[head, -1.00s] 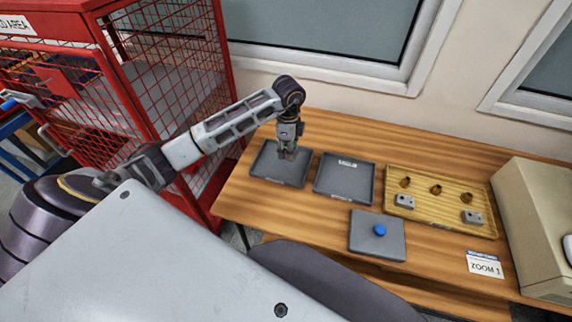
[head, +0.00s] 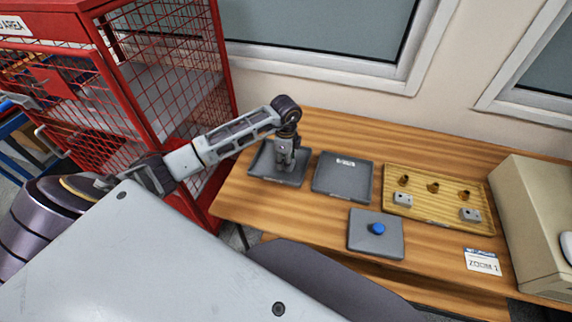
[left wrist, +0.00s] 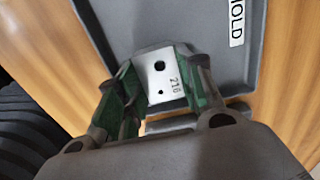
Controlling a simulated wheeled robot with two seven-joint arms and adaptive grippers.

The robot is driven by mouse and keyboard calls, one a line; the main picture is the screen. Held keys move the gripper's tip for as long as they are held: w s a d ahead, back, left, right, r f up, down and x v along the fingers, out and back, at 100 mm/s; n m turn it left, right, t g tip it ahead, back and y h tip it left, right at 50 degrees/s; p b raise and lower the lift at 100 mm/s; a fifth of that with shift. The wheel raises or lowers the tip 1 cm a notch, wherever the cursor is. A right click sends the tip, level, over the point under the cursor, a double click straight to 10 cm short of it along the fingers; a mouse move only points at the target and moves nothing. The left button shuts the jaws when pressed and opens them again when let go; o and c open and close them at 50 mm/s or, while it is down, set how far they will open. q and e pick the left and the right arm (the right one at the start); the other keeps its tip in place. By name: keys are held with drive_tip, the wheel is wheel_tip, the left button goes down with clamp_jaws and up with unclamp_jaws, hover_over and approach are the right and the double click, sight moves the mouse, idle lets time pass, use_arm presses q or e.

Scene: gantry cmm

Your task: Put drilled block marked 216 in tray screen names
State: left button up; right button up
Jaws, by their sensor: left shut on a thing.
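My left gripper (head: 283,167) is low over the leftmost dark grey tray (head: 262,172) in the head view. In the left wrist view, the gripper (left wrist: 164,88) is shut on the light grey drilled block (left wrist: 168,70), with 216 and two dark holes on its upper face. The block is between the green-lined fingers. Behind it is a dark tray (left wrist: 195,22) with a white label (left wrist: 236,22) reading HOLD. I cannot tell whether the block touches the tray floor. No screen is readable here. My right gripper is not in view.
A second dark tray (head: 342,184) with a white label stands to the right. A yellow tray (head: 432,212) holds two grey blocks and several brass-coloured parts. A red cage (head: 212,110) stands left of the table.

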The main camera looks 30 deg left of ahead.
use_arm(q)
wheel_tip(320, 180, down, 2)
drive_tip(key=shift+f, duration=0.2)
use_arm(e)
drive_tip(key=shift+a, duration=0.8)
use_arm(q)
drive_tip(key=shift+f, duration=0.1)
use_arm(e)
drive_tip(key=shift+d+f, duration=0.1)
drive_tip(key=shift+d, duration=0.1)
use_arm(q)
drive_tip(key=o, duration=1.1)
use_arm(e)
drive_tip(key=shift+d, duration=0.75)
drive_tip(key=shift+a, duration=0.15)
